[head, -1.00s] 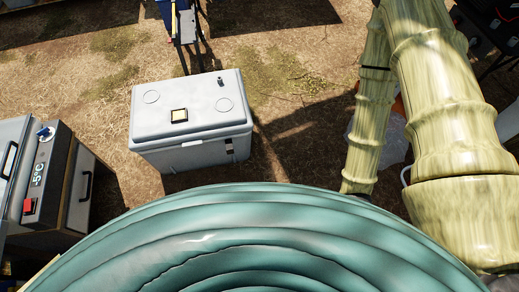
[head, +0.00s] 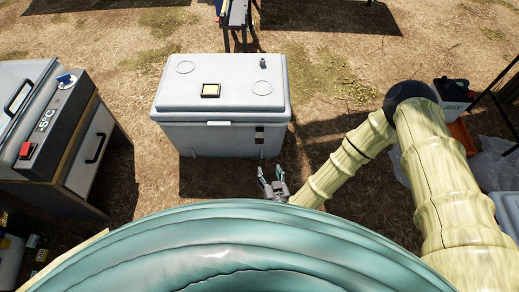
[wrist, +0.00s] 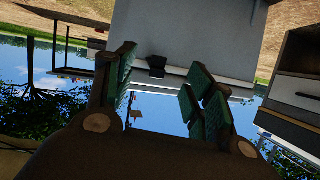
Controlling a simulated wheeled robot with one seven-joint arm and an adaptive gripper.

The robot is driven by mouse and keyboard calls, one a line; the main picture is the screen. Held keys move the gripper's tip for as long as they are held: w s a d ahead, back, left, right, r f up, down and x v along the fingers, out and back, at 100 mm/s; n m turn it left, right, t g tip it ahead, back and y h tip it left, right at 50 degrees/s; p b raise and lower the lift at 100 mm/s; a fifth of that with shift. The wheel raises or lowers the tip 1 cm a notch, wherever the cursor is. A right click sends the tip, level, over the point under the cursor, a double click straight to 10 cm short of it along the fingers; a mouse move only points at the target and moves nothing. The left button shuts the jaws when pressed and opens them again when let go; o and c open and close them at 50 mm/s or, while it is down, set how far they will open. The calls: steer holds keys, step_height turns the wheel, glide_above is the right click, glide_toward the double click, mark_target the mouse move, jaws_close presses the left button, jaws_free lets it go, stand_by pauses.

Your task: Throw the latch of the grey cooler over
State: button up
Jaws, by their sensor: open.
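The grey cooler (head: 215,141) stands on the ground in the middle of the head view, lid down. A small dark latch-like fitting (head: 259,133) is on the right of its front, just under the lid. In the upside-down wrist view, the cooler front (wrist: 190,35) fills the top middle, and the dark fitting (wrist: 156,66) appears between my fingers. My gripper (head: 270,172) is open and empty, low in front of the cooler's right end and apart from it. In the wrist view, my gripper (wrist: 162,70) shows its green-padded fingers spread.
A dark-topped container (head: 452,92) stands at far right.

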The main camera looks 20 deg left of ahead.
mark_target(259, 142)
steer(key=w+a+t+b, duration=0.1)
steer(key=w+a+b, duration=0.1)
steer(key=w, duration=0.3)
steer(key=w+a+f+m+t+h+b, duration=0.1)
steer(key=w+a+t+b, duration=0.1)
steer(key=w+a+b, duration=0.1)
steer(key=w+a+f+t+b, duration=0.1)
steer(key=w+a+t+b, duration=0.1)
steer(key=w, duration=0.4)
steer(key=shift+w+a+b, duration=0.3)
steer(key=shift+a+b, duration=0.1)
steer(key=shift+a, duration=0.4)
steer(key=shift+c, duration=0.4)
jaws_close()
